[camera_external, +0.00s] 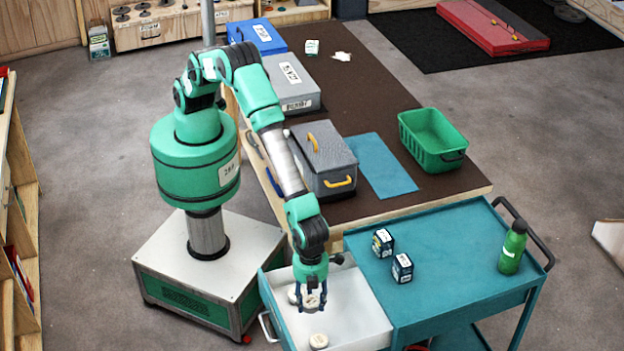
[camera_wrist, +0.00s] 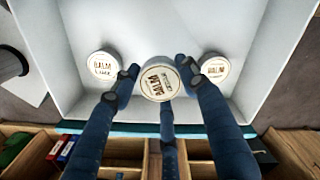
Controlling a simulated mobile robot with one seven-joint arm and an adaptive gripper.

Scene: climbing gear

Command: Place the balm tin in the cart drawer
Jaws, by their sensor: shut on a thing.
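My gripper (camera_external: 311,291) is shut on a round white balm tin (camera_wrist: 160,83), its fingers around the sides. The same tin shows in the outside view (camera_external: 312,301). It is over the open cart drawer (camera_external: 352,318), which has a white inside and teal outside. Two similar tins lie in the drawer, one on each side of the held tin in the wrist view: left (camera_wrist: 104,66) and right (camera_wrist: 216,68). The held tin looks larger than these. Whether it touches the drawer floor cannot be told.
The teal cart top (camera_external: 440,260) adjoins the drawer and bears two small dark boxes (camera_external: 402,268) and a green bottle (camera_external: 513,247). Behind is a brown table with a grey lidded box (camera_external: 325,160) and green basket (camera_external: 432,139). Bare drawer floor lies around the tins.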

